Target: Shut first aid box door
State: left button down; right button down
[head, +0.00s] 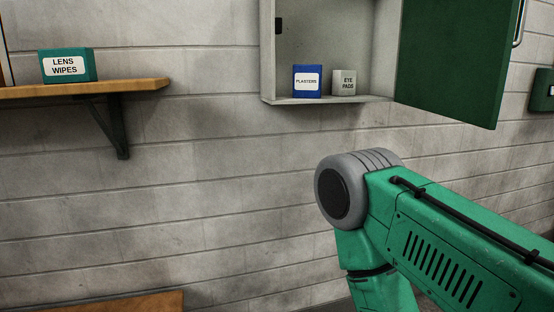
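The first aid box (267,62) is a pale grey wall cabinet at the top centre of the head view, its upper part cut off by the frame. Its green door (450,62) stands open, swung out to the right. A metal handle (519,22) shows at the door's far right edge. Inside, a blue plasters box (307,82) and a grey eye pads box (344,83) stand on the cabinet floor. My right arm comes in from the lower right, below the door and apart from it. Neither of my grippers is in view.
A wooden shelf (130,86) on a dark bracket (118,125) holds a green lens wipes box (67,66) at the left. A wooden surface (110,302) shows at the lower left. A green object (542,90) is at the right edge. The wall below the cabinet is bare.

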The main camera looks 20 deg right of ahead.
aim_at(455, 55)
jog(key=l+z, duration=0.25)
jog(key=l, duration=2.45)
